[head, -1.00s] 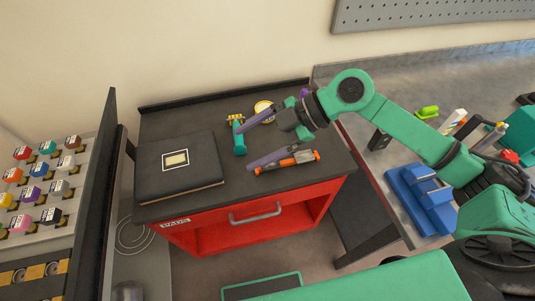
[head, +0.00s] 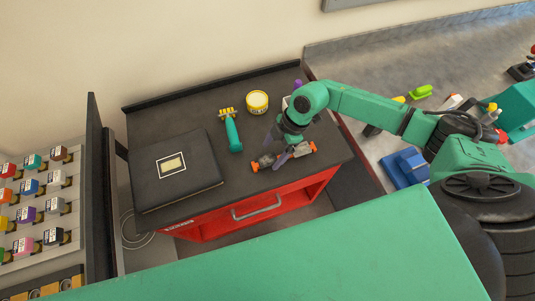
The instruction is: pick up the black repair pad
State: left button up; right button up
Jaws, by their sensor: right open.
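A flat black book-like case (head: 150,192) with a pale label lies on the left of the dark cabinet top (head: 190,115). I cannot tell whether it is the black repair pad, and no other clear black pad shows. My right gripper (head: 274,152) is open and points down over an orange and grey tool (head: 306,149) at the right front of the top. Its fingers cross the tool's middle in the picture; contact cannot be told. My left gripper is not in view.
The red cabinet has a front handle (head: 257,208). A rack of coloured labelled blocks (head: 30,187) is at left. A grey bench with a blue stand (head: 405,168) is at right.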

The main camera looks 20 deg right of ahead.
jog(key=shift+s+a+f, duration=0.1)
jog(key=shift+a+f, duration=0.2)
jog(key=shift+f, duration=0.2)
jog(key=shift+s+f, duration=0.2)
jog(key=shift+w, duration=0.15)
jog(key=c, duration=1.2)
jog(key=shift+r, duration=0.15)
